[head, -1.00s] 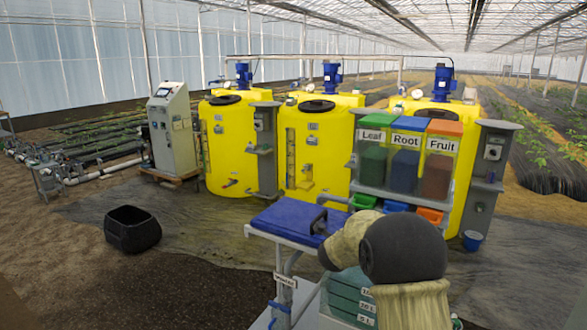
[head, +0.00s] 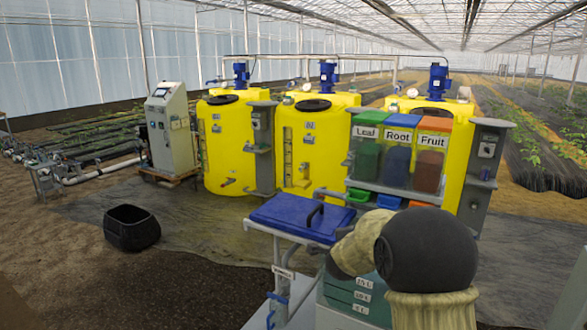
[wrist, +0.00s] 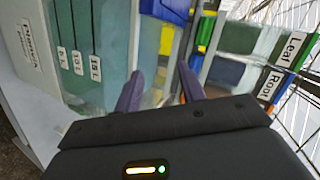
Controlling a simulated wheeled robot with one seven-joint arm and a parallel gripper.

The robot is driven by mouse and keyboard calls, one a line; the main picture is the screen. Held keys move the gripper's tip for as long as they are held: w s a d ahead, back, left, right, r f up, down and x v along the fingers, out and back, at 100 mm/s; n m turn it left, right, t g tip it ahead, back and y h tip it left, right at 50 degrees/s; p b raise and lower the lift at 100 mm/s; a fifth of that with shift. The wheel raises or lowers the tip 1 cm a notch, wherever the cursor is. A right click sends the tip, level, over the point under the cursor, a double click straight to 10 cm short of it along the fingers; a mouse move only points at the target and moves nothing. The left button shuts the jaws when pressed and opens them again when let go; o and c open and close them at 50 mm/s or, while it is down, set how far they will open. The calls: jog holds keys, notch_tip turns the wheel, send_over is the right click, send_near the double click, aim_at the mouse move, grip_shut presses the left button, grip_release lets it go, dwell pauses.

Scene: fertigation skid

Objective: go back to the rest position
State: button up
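My gripper (wrist: 162,88) shows in the wrist view with its two dark fingers apart and nothing between them. It is hidden behind my own arm in the head view. The teal unit also shows low in the head view (head: 352,290), partly covered by my arm.
A blue lidded cart (head: 285,215) stands left of my arm. Behind it are Leaf, Root and Fruit bins (head: 398,160) and yellow tanks (head: 313,145). A black tub (head: 132,228) sits on the floor at left. The floor between tub and cart is clear.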

jog(key=s+f+n+g+y, duration=0.1)
jog(key=s+f+n+g, duration=0.2)
jog(key=s+n, duration=0.3)
jog(key=s+f+n+g+y, duration=0.1)
jog(key=s+f+n+g, duration=0.2)
jog(key=s, duration=1.4)
jog(key=s+f+n+g+y, duration=0.1)
jog(key=s+f+n+g, duration=0.2)
jog(key=s+n, duration=0.6)
jog(key=shift+s+a+f+g+y, duration=0.2)
jog(key=shift+s+g+y, duration=0.25)
jog(key=shift+s, duration=0.75)
jog(key=shift+w+a, duration=0.1)
jog(key=shift+w, duration=0.1)
jog(key=shift+s, duration=0.1)
jog(key=shift+s, duration=0.15)
